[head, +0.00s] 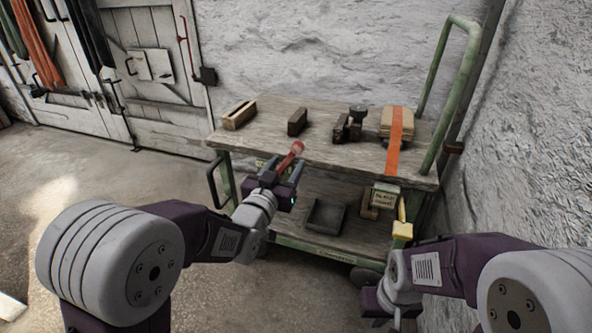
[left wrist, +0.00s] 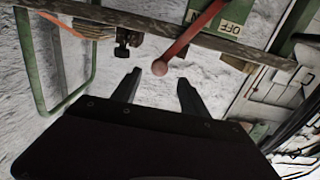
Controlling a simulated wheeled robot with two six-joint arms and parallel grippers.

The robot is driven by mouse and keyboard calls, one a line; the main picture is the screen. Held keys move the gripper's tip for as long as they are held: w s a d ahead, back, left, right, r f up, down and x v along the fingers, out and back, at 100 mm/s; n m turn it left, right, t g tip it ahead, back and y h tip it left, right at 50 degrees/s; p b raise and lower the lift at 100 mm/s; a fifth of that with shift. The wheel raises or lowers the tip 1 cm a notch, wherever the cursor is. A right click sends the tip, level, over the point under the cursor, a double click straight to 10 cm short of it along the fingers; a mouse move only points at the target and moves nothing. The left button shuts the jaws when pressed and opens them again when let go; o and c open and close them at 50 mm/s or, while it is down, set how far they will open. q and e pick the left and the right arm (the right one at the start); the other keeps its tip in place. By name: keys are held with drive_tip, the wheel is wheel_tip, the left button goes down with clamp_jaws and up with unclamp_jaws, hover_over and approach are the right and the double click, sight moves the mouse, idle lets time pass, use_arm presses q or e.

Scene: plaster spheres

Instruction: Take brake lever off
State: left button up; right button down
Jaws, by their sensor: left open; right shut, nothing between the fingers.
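The brake lever (head: 291,157) is red with a round knob at its end, at the front edge of the trolley. In the left wrist view the lever (left wrist: 190,38) slants past a green plate (left wrist: 232,18) reading OFF, with a second, partly cut-off word. My left gripper (head: 282,169) is open at the lever. In the left wrist view the knob lies just beyond and between the two fingertips (left wrist: 160,78), with nothing gripped. My right gripper (head: 375,302) is low at the trolley's right front, shut and empty; its fingertips are hard to make out.
The wooden trolley top (head: 270,125) holds a wooden box (head: 239,114), dark blocks (head: 298,121) and a strapped stack (head: 396,123). A dark tray (head: 326,215) sits on the lower shelf. A green push handle (head: 437,95) rises at the right, near the rough wall. Floor at the left is clear.

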sight(296, 152)
use_arm(q)
drive_tip(key=p+x, duration=0.1)
drive_tip(key=x, duration=0.1)
drive_tip(key=shift+w+d+r+p, duration=0.1)
drive_tip(key=shift+w+d+p, duration=0.05)
drive_tip(key=shift+w+p, duration=0.2)
drive_tip(key=x, duration=0.2)
drive_tip(key=b+x, duration=0.2)
drive_tip(key=x, duration=0.1)
drive_tip(key=shift+w+d+f, duration=0.1)
drive_tip(key=shift+w+f, duration=0.2)
drive_tip(key=shift+w+d+r, duration=0.1)
drive_tip(key=shift+w, duration=0.2)
clamp_jaws()
idle(0.6)
